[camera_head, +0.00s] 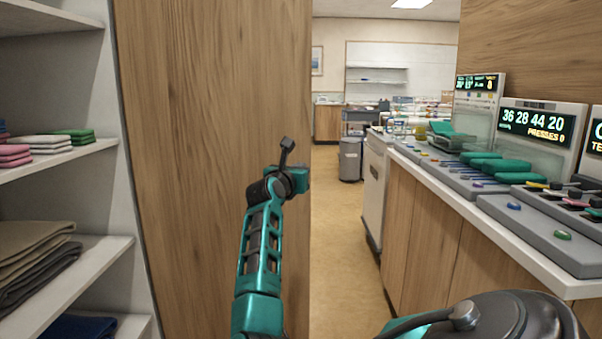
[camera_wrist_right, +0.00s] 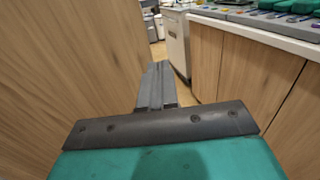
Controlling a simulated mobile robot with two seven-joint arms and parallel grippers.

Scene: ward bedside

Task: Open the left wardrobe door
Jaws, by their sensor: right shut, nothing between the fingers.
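A tall wood-grain panel (camera_head: 205,130), which looks like the wardrobe door, stands upright just left of centre in the head view. Open wardrobe shelves (camera_head: 70,165) with folded cloth show to its left. The panel also fills the left side of the right wrist view (camera_wrist_right: 60,70). No handle shows on it. My right gripper (camera_head: 287,150) is in front of the panel near its right edge; its fingers (camera_wrist_right: 155,85) are shut and empty. I cannot tell whether it touches the panel. My left gripper is not in view.
A counter (camera_head: 455,205) with wooden fronts runs along the right, carrying grey devices with lit displays (camera_head: 537,122) and green pads. A pale cabinet (camera_head: 373,190) and a grey bin (camera_head: 350,158) stand farther back. Between panel and counter is a strip of clear floor (camera_head: 340,250).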

